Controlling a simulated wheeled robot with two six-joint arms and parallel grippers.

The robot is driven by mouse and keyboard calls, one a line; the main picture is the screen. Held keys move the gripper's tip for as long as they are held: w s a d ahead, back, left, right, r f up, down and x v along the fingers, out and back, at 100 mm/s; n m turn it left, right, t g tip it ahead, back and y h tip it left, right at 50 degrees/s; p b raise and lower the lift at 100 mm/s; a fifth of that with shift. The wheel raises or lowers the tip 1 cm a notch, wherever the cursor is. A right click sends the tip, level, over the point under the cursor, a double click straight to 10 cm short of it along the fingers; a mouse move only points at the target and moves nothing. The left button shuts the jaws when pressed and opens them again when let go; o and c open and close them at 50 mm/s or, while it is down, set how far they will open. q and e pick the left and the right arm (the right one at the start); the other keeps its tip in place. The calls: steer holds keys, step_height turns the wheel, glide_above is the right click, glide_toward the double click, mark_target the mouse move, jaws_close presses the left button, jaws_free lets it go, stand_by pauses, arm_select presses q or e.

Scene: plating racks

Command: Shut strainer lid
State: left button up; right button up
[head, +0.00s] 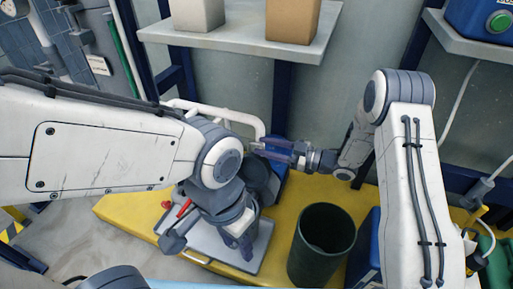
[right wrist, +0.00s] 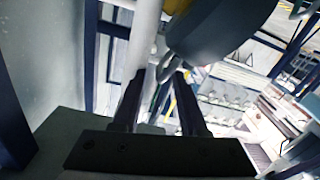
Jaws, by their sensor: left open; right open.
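A dark grey round part (head: 257,178), probably the strainer or its lid, shows between my arms above the yellow platform. My left arm hides much of it, so I cannot tell how far the lid stands open. My right gripper (head: 268,149) is open and points left just behind this part, near a white rail. In the right wrist view, its open fingers (right wrist: 163,100) have a grey rounded body (right wrist: 222,30) just beyond them, which may be the lid; contact is unclear. My left gripper (head: 243,248) is open and points down over the grey plate, in front of the dark part.
A dark green bin (head: 321,243) stands to the right on the yellow platform (head: 118,212). The grey plate (head: 208,247) carries a red-handled item (head: 184,208). A white rail (head: 224,114) runs behind. A shelf (head: 240,44) with two boxes hangs above.

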mark_target(256, 144)
steer(key=shift+b+x, duration=0.5)
steer(key=shift+x, duration=1.2)
steer(key=shift+d, duration=0.1)
jaws_close()
steer(key=shift+w+d+r, duration=0.1)
steer(key=shift+w+d, duration=0.05)
steer(key=shift+w, duration=0.05)
